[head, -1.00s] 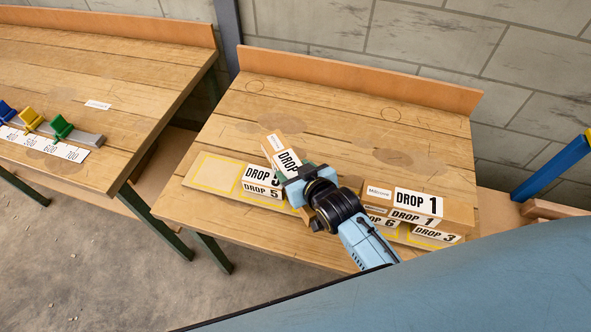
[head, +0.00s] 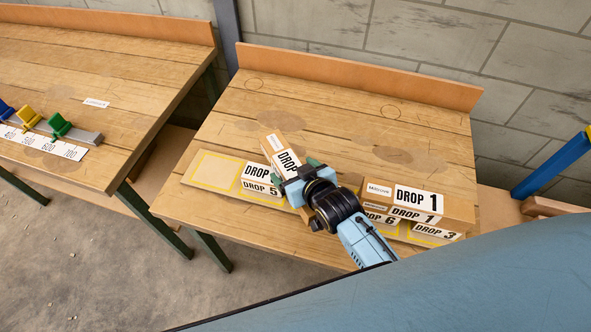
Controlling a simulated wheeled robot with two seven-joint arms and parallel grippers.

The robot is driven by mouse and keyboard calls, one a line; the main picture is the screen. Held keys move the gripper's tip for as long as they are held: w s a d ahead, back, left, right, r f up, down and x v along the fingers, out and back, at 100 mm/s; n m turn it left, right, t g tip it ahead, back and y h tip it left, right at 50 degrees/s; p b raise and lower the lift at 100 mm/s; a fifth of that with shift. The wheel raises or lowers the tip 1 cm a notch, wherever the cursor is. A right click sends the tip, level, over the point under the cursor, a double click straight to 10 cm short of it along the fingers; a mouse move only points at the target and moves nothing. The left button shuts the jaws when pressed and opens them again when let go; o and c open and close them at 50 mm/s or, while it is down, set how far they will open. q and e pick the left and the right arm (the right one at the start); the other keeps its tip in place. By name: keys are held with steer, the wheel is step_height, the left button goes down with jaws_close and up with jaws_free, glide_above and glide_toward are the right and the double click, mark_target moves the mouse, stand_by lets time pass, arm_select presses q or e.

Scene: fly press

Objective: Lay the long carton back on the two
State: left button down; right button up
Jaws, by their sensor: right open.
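A long carton marked DROP 1 (head: 450,206) lies flat on two smaller cartons at the right of the near bench. Below it show the DROP 6 carton (head: 379,218) and the DROP 3 carton (head: 437,232). My right gripper (head: 300,176) is open, over the front of a turned DROP carton (head: 272,143) left of the stack. It hides that carton's near end, and I cannot tell whether it touches it. A DROP 5 carton (head: 262,187) sits just left of the gripper. My left gripper is not in view.
A flat board with yellow outlines (head: 213,170) lies under the cartons; its left outline is empty. The back of the bench (head: 330,110) is clear up to an orange-brown backboard (head: 350,76). Another bench (head: 110,60) stands at the left, with coloured clips on a rail.

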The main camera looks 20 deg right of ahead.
steer(key=p+v, duration=0.1)
steer(key=v, duration=1.2)
steer(key=shift+s+r, duration=0.1)
steer(key=shift+r, duration=0.05)
